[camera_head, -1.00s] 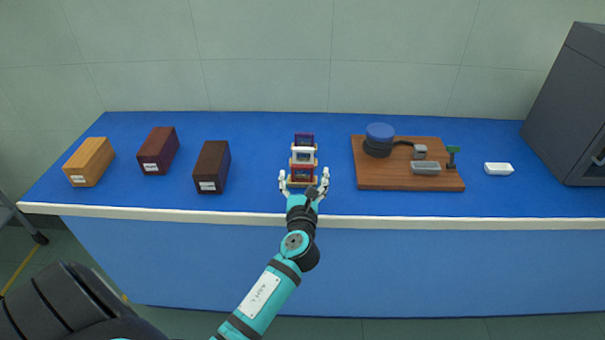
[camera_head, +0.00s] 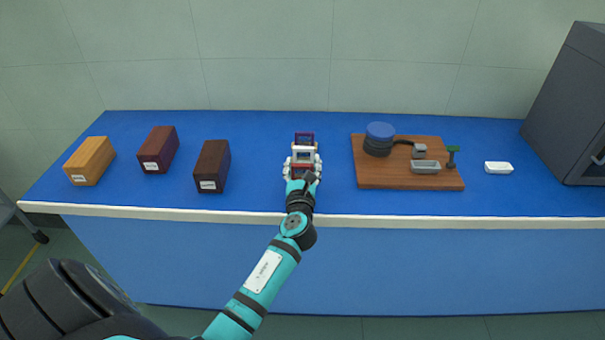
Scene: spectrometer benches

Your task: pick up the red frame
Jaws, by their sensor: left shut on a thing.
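The red frame (camera_head: 300,169) is the front one in a short row of small frames near the middle of the blue bench. Behind it stand a white frame (camera_head: 302,153) and a purple frame (camera_head: 304,138). My left gripper (camera_head: 302,164) reaches in from the front, with one finger on each side of the red frame, and is shut on it. The gripper and wrist hide much of the red frame's lower part. I cannot tell whether it is off its support. My right gripper is not in view.
A wooden board (camera_head: 385,180) with a blue-topped round part (camera_head: 380,136) lies right of the frames. Three boxes, orange (camera_head: 88,161), maroon (camera_head: 159,150) and dark brown (camera_head: 211,167), stand at left. A white block (camera_head: 498,168) and grey machine (camera_head: 575,110) are at right.

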